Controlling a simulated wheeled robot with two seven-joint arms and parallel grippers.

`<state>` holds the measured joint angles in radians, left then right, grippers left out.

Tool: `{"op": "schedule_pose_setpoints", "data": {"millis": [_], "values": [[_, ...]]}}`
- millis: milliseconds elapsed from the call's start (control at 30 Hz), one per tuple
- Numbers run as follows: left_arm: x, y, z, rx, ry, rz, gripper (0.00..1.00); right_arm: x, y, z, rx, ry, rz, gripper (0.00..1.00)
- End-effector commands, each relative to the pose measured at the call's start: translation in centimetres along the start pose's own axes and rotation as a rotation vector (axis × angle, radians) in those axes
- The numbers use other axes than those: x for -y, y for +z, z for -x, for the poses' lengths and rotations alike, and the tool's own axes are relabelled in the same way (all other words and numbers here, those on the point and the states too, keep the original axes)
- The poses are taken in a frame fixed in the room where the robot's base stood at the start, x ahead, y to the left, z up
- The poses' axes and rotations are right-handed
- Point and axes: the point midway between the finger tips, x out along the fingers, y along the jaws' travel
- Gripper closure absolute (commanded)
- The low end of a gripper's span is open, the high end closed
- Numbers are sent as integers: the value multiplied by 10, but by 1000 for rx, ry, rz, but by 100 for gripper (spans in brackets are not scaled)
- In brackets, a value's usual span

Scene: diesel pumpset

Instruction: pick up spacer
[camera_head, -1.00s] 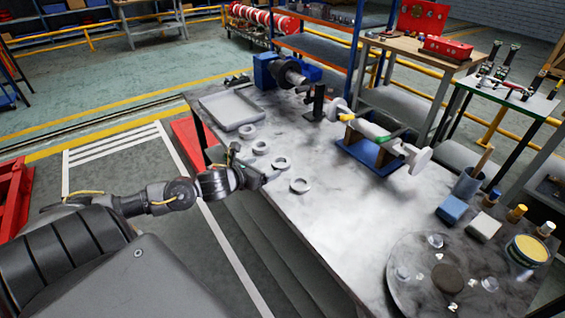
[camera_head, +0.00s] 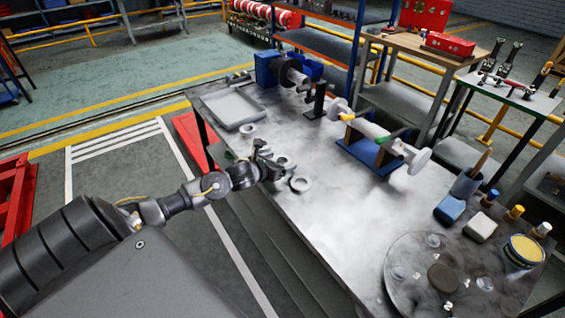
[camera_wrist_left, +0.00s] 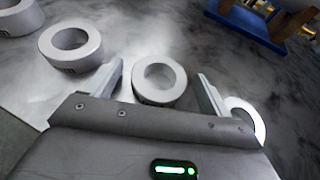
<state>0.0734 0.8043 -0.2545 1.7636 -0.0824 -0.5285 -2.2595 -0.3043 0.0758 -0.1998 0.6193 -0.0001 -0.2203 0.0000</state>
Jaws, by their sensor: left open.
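Several light grey spacer rings lie flat in a row on the metal workbench (camera_head: 340,225). In the left wrist view, one spacer (camera_wrist_left: 137,82) lies between the two fingers of my open left gripper (camera_wrist_left: 160,76), with visible gaps on both sides. A second spacer (camera_wrist_left: 95,44) lies left of the fingers, and another (camera_wrist_left: 255,110) is partly hidden behind the right finger. In the head view, my left gripper (camera_head: 272,163) covers part of the row. The end spacers (camera_head: 248,129) and (camera_head: 300,190) still show. My right gripper is out of view.
A grey tray (camera_head: 230,125) sits beyond the row. A blue stand (camera_head: 372,157) holding a shaft stands to the right. A round plate (camera_head: 410,290) with small parts is at the near right. The bench middle is mostly clear.

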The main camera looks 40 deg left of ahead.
Motion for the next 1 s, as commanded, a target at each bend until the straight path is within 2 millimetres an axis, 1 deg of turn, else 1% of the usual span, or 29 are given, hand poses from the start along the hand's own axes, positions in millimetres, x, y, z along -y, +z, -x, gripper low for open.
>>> {"op": "schedule_pose_setpoints", "data": {"millis": [100,133,500,833,967,1000], "values": [[0,0,0,0,-1,-1,17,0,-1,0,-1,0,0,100],[0,0,0,0,-1,-1,20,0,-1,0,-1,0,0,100],[1,0,0,0,-1,-1,68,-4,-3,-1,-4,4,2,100],[0,3,1,2,-1,-1,68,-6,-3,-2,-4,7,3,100],[0,13,5,4,-1,-3,68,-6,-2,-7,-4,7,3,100],[0,18,7,5,-1,-5,68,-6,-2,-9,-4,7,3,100]]}}
